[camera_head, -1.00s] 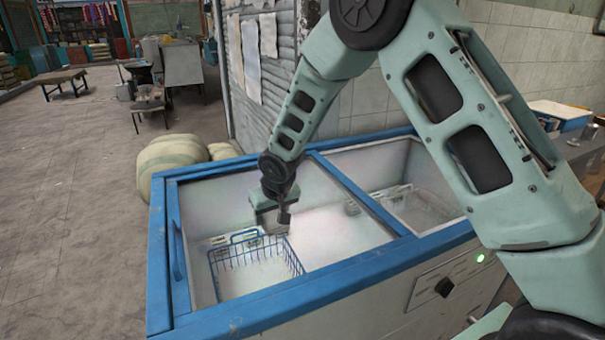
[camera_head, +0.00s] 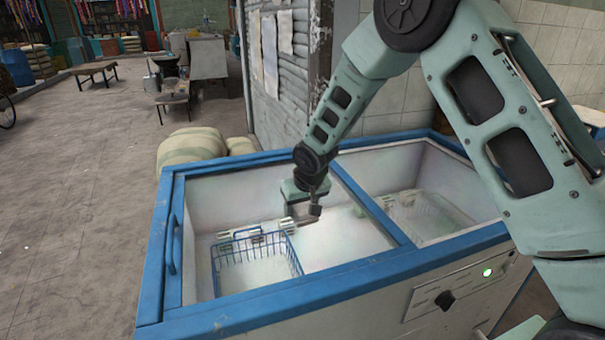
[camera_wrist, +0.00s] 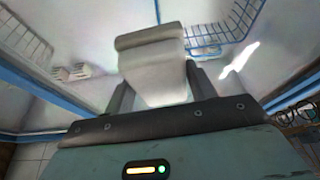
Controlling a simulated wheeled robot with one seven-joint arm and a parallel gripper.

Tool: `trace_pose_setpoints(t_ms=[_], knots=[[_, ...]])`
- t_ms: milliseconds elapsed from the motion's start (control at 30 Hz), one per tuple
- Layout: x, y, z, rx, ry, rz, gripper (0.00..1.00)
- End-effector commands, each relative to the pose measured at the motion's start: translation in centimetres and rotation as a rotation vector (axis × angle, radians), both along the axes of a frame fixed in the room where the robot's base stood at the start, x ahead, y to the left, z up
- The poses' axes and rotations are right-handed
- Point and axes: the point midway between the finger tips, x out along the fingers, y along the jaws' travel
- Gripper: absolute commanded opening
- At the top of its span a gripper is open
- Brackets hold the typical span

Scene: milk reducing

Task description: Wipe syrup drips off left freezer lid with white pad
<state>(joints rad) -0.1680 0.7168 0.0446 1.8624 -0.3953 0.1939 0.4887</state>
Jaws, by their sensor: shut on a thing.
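The freezer's left lid (camera_head: 225,195) is a clear pane in a blue frame and looks closed. My gripper (camera_wrist: 158,82) is shut on the white pad (camera_wrist: 155,65), a pale block between its two dark fingers in the wrist view. In the head view my gripper (camera_head: 306,205) is over the right part of the left lid, near the blue middle bar. I cannot tell whether the pad touches the pane. I cannot make out syrup drips clearly; a bright streak (camera_wrist: 240,62) right of the pad in the wrist view may be glare.
A blue wire basket (camera_head: 255,265) shows below the left pane. A blue handle (camera_head: 172,245) is at the left edge. The right compartment (camera_head: 420,205) is beside it. A knob (camera_head: 445,300) is on the front. Pale sacks (camera_head: 190,148) and a ridged wall (camera_head: 285,80) stand behind.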

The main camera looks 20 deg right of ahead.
Motion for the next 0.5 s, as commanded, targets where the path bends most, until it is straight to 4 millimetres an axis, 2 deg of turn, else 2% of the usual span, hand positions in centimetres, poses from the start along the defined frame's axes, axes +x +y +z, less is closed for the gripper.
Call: trace_pose_setpoints(t_ms=[33,500], knots=[[0.2,0.2,2.2,0.004,-0.01,0.0,0.31],[0.6,0.2,6.0,0.004,-0.007,0.0,0.31]])
